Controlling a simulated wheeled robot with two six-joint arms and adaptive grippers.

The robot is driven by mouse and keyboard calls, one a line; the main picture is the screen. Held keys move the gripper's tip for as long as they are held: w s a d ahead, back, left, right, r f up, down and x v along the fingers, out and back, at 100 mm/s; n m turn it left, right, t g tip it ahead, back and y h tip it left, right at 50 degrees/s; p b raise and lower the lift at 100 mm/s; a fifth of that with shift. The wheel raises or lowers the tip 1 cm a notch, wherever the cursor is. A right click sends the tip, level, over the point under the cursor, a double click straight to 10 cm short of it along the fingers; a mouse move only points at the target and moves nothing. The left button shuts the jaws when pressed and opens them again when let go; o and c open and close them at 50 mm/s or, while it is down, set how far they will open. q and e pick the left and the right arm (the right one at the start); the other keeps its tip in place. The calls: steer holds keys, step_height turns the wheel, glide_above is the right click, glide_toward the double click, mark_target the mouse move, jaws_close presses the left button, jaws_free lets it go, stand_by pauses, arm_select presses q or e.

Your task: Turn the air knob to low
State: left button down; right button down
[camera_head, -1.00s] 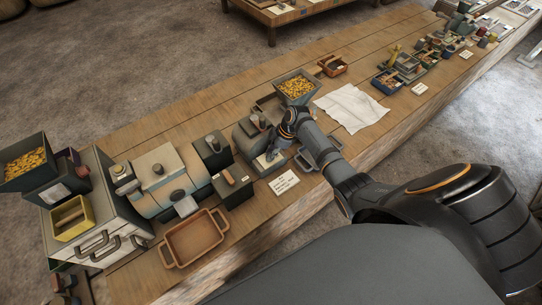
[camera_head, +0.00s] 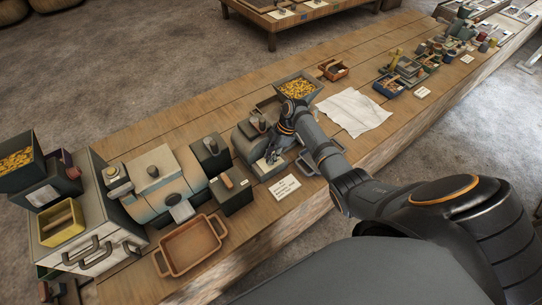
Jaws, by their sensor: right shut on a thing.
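My right gripper (camera_head: 272,154) reaches in from the right and points down at the front of a grey machine (camera_head: 246,146) on the long wooden bench. Its fingers are small in the picture and closed on a small part at the machine's front, which they mostly hide. I cannot make out the air knob or its setting apart from that part. A white label card (camera_head: 285,187) lies on the bench just in front of the machine. My left gripper is not in view.
A brown tray (camera_head: 165,262) and a dark box (camera_head: 232,192) are to the left. A hopper of yellow pieces (camera_head: 298,88) stands behind my right gripper. A white cloth (camera_head: 352,110) lies to the right. Bare bench shows along the back.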

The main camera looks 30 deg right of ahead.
steer(key=c, duration=1.4)
jaws_free()
steer(key=shift+d+r, duration=0.1)
steer(key=shift+d+r, duration=0.15)
steer(key=shift+r, duration=0.2)
steer(key=v, duration=1.1)
